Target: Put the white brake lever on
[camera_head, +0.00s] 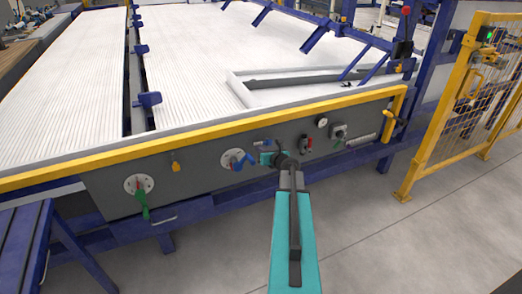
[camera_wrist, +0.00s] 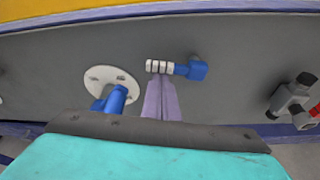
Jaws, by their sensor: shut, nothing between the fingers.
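A small lever with a white ribbed end (camera_wrist: 159,66) and a blue body (camera_wrist: 192,69) sits on the grey panel in the wrist view, and it appears to be the white brake lever. It lies sideways, with the white end to the left. In the head view its blue part (camera_head: 263,143) shows just above my gripper. My gripper (camera_wrist: 158,80) is shut and empty, its purple fingertips just below the white end. I cannot tell whether they touch it. In the head view my arm hides part of the panel.
Left of the lever, a white round plate bears a blue handle (camera_wrist: 114,99). A grey valve with red and black parts (camera_wrist: 294,101) is at the right. A yellow rail (camera_head: 150,146) runs above the panel.

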